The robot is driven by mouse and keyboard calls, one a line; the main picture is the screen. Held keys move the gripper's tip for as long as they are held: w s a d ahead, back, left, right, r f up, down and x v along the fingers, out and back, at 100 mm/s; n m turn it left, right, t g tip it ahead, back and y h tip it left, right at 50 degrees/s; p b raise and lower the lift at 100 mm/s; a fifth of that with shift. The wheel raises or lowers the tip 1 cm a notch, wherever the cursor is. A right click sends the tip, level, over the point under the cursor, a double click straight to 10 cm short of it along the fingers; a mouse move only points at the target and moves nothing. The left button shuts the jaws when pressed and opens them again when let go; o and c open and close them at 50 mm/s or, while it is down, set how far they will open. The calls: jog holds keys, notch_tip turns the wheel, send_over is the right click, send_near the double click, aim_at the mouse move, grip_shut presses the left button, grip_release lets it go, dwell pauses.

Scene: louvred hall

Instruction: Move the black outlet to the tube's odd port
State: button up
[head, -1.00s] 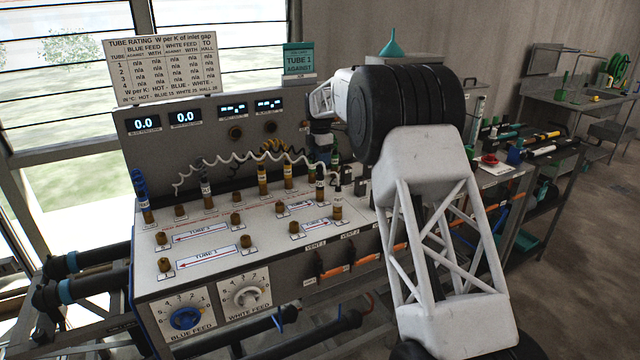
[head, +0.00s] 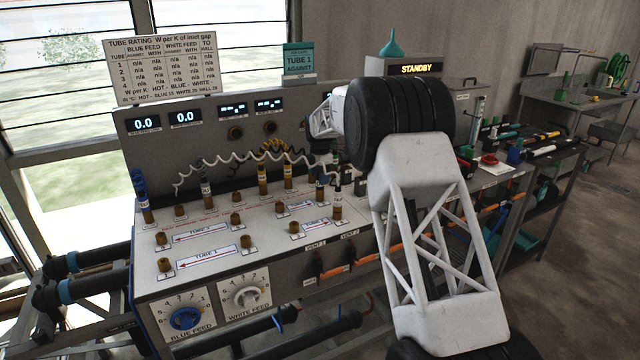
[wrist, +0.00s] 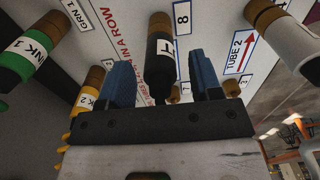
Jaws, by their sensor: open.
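The black outlet (wrist: 158,75) is a dark plug with a white label ending in T and a brass end, seated near the label 8. My gripper (wrist: 162,82) is open, with a blue finger on either side of the outlet, not visibly closed on it. In the head view my gripper (head: 325,180) is low over the right part of the bench panel and largely hides the outlet. The tube 1 label (head: 205,258) lies on the front left of the panel. A bare brass port (head: 165,265), marked 1, is at its left end, and another bare port (head: 246,242) at its right.
Brown-based plugs (head: 263,180) with coiled leads stand behind on the left. A teal card (head: 299,60) reads TUBE 1 AGAINST. A display (head: 416,69) reads STANDBY.

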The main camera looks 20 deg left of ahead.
jog(key=shift+f, duration=1.3)
grip_shut()
